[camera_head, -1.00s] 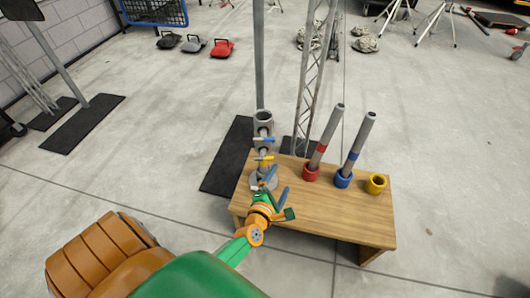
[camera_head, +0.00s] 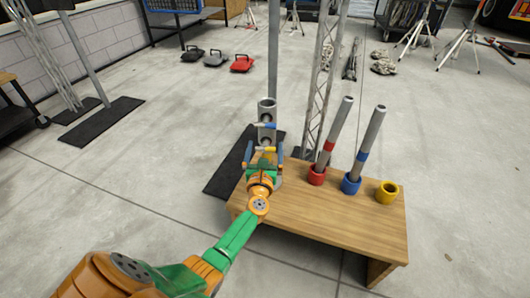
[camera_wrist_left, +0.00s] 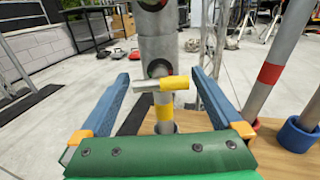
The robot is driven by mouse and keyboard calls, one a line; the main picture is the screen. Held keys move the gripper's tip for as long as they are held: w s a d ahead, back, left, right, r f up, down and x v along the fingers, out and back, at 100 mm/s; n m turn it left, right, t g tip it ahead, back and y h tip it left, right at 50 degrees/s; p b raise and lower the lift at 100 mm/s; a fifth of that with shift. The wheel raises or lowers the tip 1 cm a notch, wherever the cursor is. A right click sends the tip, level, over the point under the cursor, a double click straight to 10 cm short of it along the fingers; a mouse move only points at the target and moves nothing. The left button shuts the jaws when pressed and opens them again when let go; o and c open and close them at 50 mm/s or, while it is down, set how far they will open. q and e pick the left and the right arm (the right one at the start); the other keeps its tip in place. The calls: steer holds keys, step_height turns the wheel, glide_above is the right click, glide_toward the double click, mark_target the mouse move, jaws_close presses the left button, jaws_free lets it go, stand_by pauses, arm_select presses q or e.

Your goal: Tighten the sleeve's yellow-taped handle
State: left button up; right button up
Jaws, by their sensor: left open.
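The grey sleeve (camera_head: 266,106) stands upright at the back left of the wooden table. Its yellow-taped handle (camera_wrist_left: 174,83) sticks out sideways in the left wrist view, and it also shows in the head view (camera_head: 266,149). A blue-taped handle (camera_head: 265,125) is higher on the sleeve. My left gripper (camera_head: 263,153) is open, its two blue fingers (camera_wrist_left: 158,85) spread to either side of the yellow-taped handle, with gaps on both sides. Yellow tape also shows on the pole below the handle. My right gripper is not in view.
The wooden table (camera_head: 310,220) holds a red cup (camera_head: 316,176) and a blue cup (camera_head: 351,184), each with a leaning grey tube, and a yellow cup (camera_head: 387,192). A lattice truss (camera_head: 322,90) stands behind the table.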

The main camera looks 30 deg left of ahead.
arm_select(q)
steer(key=c, duration=1.3)
